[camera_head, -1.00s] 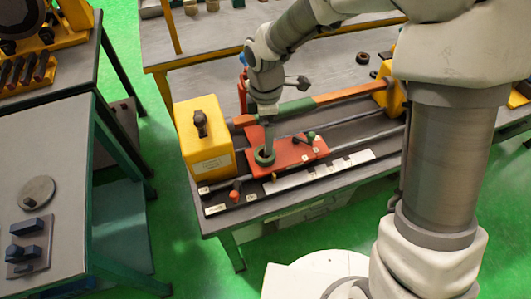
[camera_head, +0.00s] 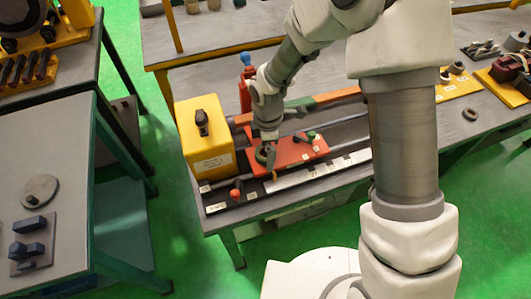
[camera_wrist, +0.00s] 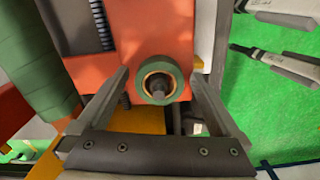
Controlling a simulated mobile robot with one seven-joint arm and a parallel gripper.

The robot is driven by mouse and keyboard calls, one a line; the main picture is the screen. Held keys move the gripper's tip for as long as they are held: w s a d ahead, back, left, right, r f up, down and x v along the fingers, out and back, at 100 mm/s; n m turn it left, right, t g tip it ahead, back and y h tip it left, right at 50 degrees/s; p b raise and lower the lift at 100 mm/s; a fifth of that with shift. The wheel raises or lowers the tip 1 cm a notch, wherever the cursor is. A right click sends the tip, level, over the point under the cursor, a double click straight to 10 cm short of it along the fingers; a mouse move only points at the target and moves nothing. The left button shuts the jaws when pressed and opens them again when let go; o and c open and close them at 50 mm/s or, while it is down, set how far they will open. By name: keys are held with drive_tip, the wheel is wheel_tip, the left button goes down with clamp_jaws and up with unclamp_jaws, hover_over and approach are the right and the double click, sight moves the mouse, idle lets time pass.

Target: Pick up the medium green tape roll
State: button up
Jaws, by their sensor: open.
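The green tape roll (camera_wrist: 180,83) is a short ring with a tan core. It sits around a grey peg on the orange-red carriage (camera_wrist: 160,22) in the wrist view. In the head view the roll (camera_head: 261,155) shows at the left end of the carriage (camera_head: 300,150). My gripper (camera_wrist: 160,74) is open, with one finger left and one right of the roll, and gaps between. In the head view my gripper (camera_head: 270,160) is low over the carriage beside the roll and partly hides it.
A yellow machine block (camera_head: 205,140) stands left of the carriage. A thick green-and-orange bar (camera_head: 325,98) runs behind it. A large green cylinder (camera_wrist: 48,65) is at the left in the wrist view. An orange-topped knob (camera_head: 235,194) stands on the front rail.

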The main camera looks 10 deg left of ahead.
drive_tip(key=c, duration=1.3)
drive_tip(key=shift+r, duration=0.1)
